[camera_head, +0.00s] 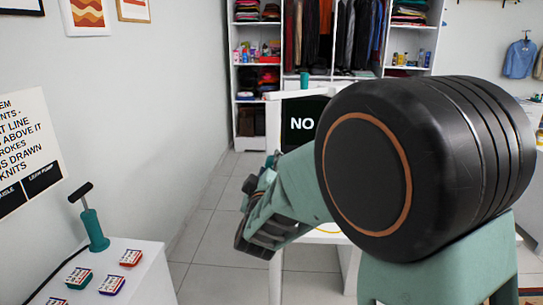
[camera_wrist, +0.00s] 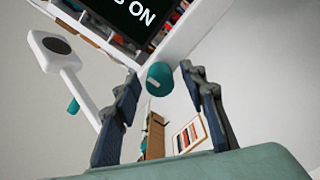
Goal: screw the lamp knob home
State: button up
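A teal round knob (camera_wrist: 160,78), apparently the lamp knob, shows in the wrist view beside the white edge of a dark panel (camera_wrist: 128,12) with white lettering. My gripper (camera_wrist: 160,74) is open, with one dark finger on each side of the knob in that picture. The fingers look apart from it; the exact distance is hard to judge. In the head view my gripper (camera_head: 248,212) is low, left of the black arm joint. There the lettered panel (camera_head: 302,122) stands in a white frame behind my arm, which covers part of it. I cannot identify the knob there.
In the head view, a teal pump (camera_head: 94,228) with a black handle and several labelled blocks (camera_head: 131,257) stand on a white cabinet (camera_head: 145,285) at left. The open wardrobe (camera_head: 335,45) is at the back. Tiled floor (camera_head: 212,215) is clear left of my arm.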

jog(key=n+p, duration=0.2)
jog(key=n, duration=0.1)
jog(key=shift+r+p, duration=0.15)
jog(key=shift+p, duration=0.2)
jog(key=shift+n, duration=0.9)
jog(key=shift+c, duration=0.4)
grip_shut()
jog(key=shift+f, duration=0.2)
